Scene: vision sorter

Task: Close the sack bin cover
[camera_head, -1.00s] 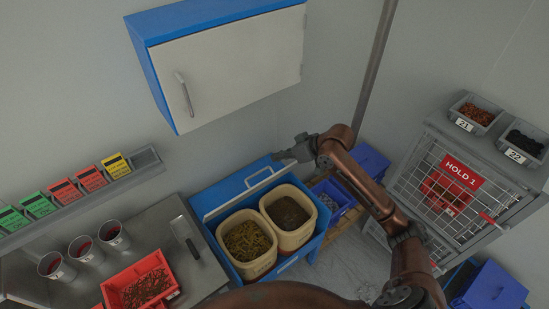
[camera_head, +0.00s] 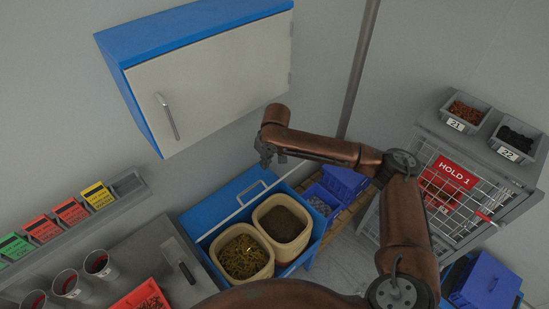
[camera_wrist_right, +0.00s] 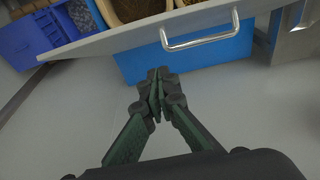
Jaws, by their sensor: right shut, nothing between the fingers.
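The sack bin (camera_head: 299,247) is a blue box holding two cream tubs, one with yellowish bits (camera_head: 243,257) and one with dark grains (camera_head: 283,223). Its blue cover (camera_head: 213,212) stands open at the wall side, with a silver bar handle (camera_head: 250,192). In the right wrist view the cover (camera_wrist_right: 185,62) and handle (camera_wrist_right: 200,34) lie just beyond my fingers. My right gripper (camera_head: 265,163) is above the cover's upper edge, near the wall. Its fingers (camera_wrist_right: 158,80) are shut and empty, apart from the handle. My left gripper is out of view.
A wall cabinet (camera_head: 210,80) with a blue frame hangs above. Blue crates (camera_head: 345,182) stand right of the bin. A grey steel counter (camera_head: 150,250) with cups is at left. A HOLD 1 cage (camera_head: 455,172) stands at right.

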